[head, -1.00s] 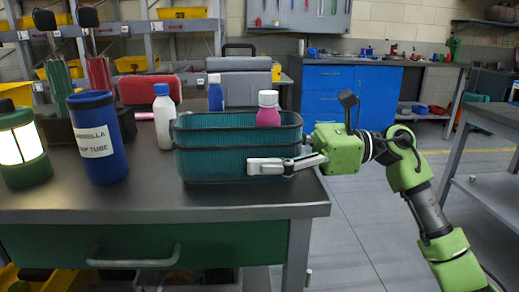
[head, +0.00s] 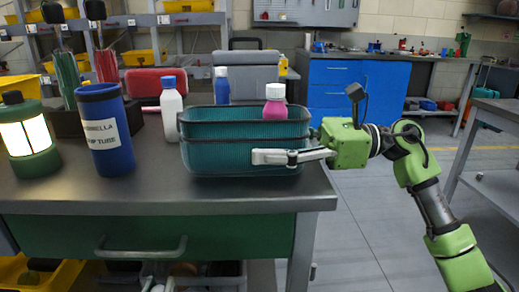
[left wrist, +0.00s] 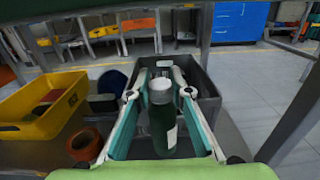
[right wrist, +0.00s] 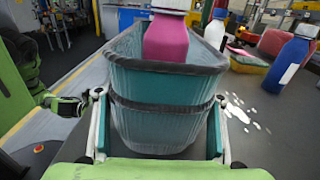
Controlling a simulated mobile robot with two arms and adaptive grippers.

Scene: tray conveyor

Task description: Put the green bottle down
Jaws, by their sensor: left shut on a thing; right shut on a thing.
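The green bottle (left wrist: 161,128), with a pale grey cap and a white label, stands between the fingers of my left gripper (left wrist: 160,80) in the left wrist view. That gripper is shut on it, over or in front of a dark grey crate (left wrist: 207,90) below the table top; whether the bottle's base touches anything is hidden. The left gripper is not in the head view. My right gripper (head: 292,156) is shut on the teal basket (head: 215,160) at the table's right end; it also shows in the right wrist view (right wrist: 158,105). A pink bottle (head: 274,112) stands in the basket.
A blue tube (head: 105,140), a lantern (head: 25,145) and a white bottle (head: 171,108) stand left of the basket. Beside the grey crate is a yellow bin (left wrist: 45,110). Floor is clear right of the table (head: 160,204).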

